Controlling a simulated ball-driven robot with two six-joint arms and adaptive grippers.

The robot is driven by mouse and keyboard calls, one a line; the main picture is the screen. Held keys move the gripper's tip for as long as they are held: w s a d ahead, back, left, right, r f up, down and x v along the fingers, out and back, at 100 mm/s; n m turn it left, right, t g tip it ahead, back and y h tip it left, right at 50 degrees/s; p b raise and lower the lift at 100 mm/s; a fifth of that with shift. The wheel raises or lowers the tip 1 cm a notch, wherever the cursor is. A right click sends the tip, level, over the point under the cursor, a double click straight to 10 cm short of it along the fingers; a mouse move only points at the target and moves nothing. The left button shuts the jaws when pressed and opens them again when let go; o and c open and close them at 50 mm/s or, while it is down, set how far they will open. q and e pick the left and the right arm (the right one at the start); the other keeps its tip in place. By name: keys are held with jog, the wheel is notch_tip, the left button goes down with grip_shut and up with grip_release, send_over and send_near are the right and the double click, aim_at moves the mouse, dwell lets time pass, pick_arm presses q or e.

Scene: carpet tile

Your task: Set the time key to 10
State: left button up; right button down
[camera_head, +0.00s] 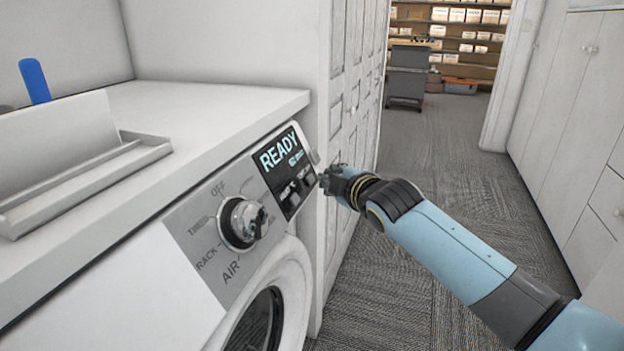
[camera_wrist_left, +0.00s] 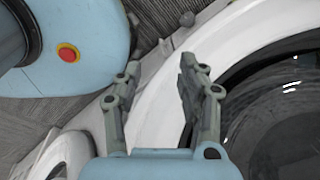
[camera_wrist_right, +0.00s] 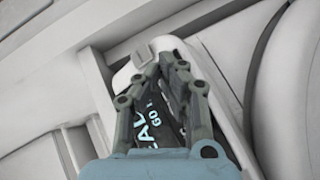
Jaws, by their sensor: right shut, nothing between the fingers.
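The dryer's control panel (camera_head: 228,262) slopes across the machine's front. Its dark display (camera_head: 279,150) reads "READY" with smaller text beneath, and small keys (camera_head: 291,192) sit below; their labels are too small to read. A round knob (camera_head: 240,222) is left of the display. My right gripper (camera_head: 322,178) is shut and empty beside the panel's right end. In the right wrist view, its closed fingertips (camera_wrist_right: 160,66) are in front of the display, near a small grey button-like piece (camera_wrist_right: 142,55); contact cannot be told. My left gripper (camera_wrist_left: 160,66) is open and empty near the round door (camera_wrist_left: 245,75).
A white counter (camera_head: 205,105) overhangs the panel. A tray-like white holder (camera_head: 85,180) and a blue object (camera_head: 34,80) are on it. Carpeted floor (camera_head: 440,190) lies open to the right.

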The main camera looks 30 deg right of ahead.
jog(key=shift+w+a, duration=0.1)
dwell(0.4)
jog(key=shift+w+a+f, duration=0.15)
jog(key=shift+w, duration=0.05)
jog(key=shift+w+a+f, duration=0.2)
jog(key=shift+w, duration=0.05)
dwell(0.7)
jog(key=shift+r, duration=0.1)
jog(key=shift+s+d+r+p, duration=0.3)
jog(key=shift+s+d+p, duration=0.2)
jog(key=shift+p, duration=0.25)
jog(key=shift+s, duration=0.1)
